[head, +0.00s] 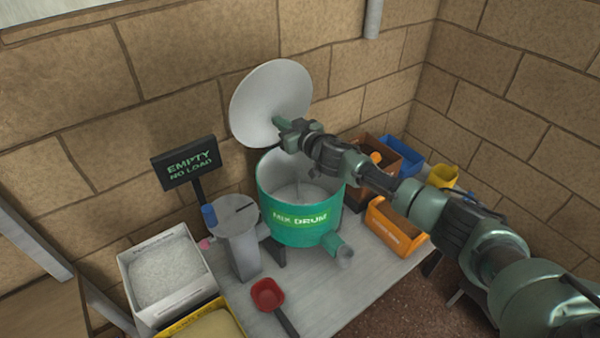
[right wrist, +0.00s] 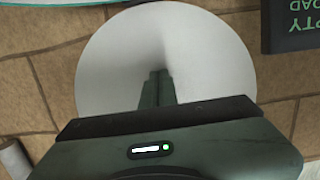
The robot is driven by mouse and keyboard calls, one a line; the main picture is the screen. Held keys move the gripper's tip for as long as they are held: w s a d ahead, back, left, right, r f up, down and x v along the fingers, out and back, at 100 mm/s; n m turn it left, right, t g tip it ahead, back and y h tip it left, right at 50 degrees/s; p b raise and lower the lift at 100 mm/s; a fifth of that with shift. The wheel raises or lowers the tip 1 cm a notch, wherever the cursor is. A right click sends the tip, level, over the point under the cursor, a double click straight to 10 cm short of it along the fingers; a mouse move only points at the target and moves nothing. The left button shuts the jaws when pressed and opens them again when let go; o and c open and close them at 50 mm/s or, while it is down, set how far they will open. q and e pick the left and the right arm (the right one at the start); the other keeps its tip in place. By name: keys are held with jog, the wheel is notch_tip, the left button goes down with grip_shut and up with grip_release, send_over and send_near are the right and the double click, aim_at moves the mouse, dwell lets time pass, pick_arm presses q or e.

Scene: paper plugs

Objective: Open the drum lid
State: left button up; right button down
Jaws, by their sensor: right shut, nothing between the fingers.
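The green mix drum (head: 300,215) stands on the grey bench top, and its inside shows from above. Its round grey lid (head: 265,98) is raised, standing tilted up behind the drum near the wall. My right gripper (head: 282,124) is shut and empty at the lower right part of the lid, above the drum's back rim. In the right wrist view the lid (right wrist: 115,55) fills the middle, with the shut fingers (right wrist: 158,78) in front of it. I cannot tell whether the fingertips touch the lid. My left gripper is not in view.
A sign (head: 185,162) reading "EMPTY NO LOAD" stands left of the drum, by a grey pedestal (head: 238,218). A white box (head: 165,275) and a red scoop (head: 267,294) are in front. Orange (head: 395,228), blue (head: 402,150) and yellow (head: 442,176) bins stand right. Brick walls close the back.

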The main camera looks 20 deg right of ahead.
jog(key=v, duration=0.2)
jog(key=p+v, duration=0.1)
jog(key=v, duration=0.1)
jog(key=p+v, duration=0.1)
jog(key=v, duration=0.1)
jog(key=shift+d+f, duration=0.1)
jog(key=shift+f, duration=0.25)
